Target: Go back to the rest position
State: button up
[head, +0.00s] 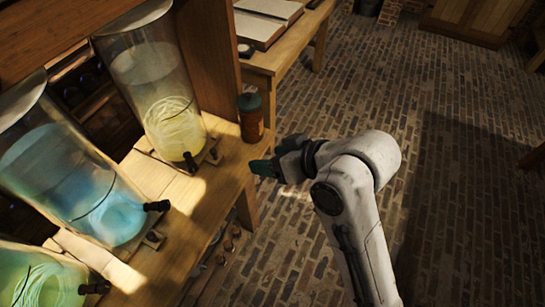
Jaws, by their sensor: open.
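My gripper (264,168) is at the right edge of the wooden bench (205,225), in front of a small jar. I see it from behind and the side, and nothing shows held in it. The small dark jar (250,117) with an orange-brown label stands upright on the bench corner, close to my gripper; I cannot tell the exact gap. Three large glass jars stand on the bench to the left: one with yellow liquid (172,118), one with blue liquid (75,185), and one with green liquid (40,283), cut off by the frame.
Each large jar has a dark tap jutting toward the bench front. A wooden upright (210,55) stands behind the small jar. A second table (280,55) with an open book (265,15) is at the back. The brick floor (440,110) to the right is clear.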

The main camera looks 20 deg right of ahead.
jog(key=s+d+f+m+g+h, duration=0.1)
jog(key=s+d+f+g, duration=0.1)
jog(key=s+d+f, duration=0.2)
jog(key=s+d+f+m+g+h, duration=0.1)
jog(key=s+d+f+g+h, duration=0.1)
jog(key=s+f, duration=0.6)
jog(key=s+d+f+g+h, duration=0.2)
jog(key=s+d+f, duration=0.4)
jog(key=s, duration=0.5)
jog(key=shift+s+d+f+m+g, duration=0.25)
jog(key=shift+m+g, duration=0.15)
jog(key=shift+g, duration=0.5)
jog(key=shift+w, duration=0.1)
